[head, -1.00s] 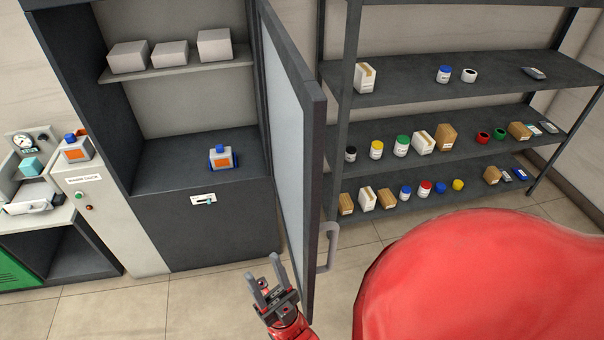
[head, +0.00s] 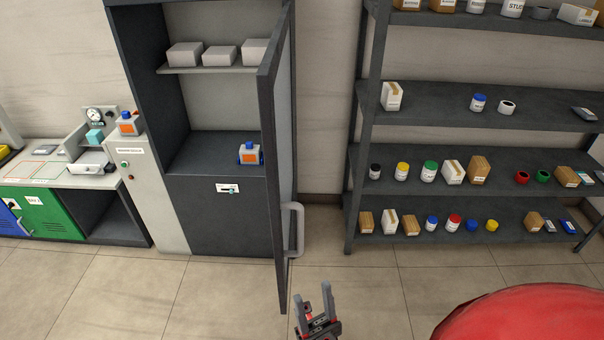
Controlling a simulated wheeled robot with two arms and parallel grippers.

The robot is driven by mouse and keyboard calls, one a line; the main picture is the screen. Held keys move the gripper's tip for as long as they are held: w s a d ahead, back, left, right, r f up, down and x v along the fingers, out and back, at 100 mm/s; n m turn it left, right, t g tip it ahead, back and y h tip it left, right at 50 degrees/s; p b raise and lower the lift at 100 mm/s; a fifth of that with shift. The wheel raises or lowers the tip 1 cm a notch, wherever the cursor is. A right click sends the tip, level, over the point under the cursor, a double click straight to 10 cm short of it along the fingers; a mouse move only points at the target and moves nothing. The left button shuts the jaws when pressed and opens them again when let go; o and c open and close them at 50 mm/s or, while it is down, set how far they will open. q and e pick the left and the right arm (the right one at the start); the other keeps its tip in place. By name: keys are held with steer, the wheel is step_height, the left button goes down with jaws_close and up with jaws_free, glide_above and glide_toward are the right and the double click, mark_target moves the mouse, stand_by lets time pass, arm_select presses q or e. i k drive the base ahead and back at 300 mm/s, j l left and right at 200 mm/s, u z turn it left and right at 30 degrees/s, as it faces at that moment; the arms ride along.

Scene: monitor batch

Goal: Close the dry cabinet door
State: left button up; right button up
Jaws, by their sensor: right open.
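The dry cabinet (head: 215,220) is a dark grey cabinet with an open front. Its door (head: 268,170) stands wide open, jutting out toward me from the cabinet's right side. I see the door nearly edge-on, with a sliver of its outer face and pale panel. The grey handle (head: 298,230) sticks out on the door's right side. My right gripper (head: 312,293) is open and empty, low in the picture, to the right of the door's lower edge and nearer than the handle. It appears apart from both. My left gripper is out of view.
A dark rack (head: 350,190) with several jars and boxes stands right of the door. A counter (head: 60,178) is at left.

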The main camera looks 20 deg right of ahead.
mark_target(274, 77)
steer(key=i+l+z, duration=0.35)
steer(key=k+l+z, duration=0.1)
steer(key=l+z, duration=0.4)
steer(key=j, duration=0.1)
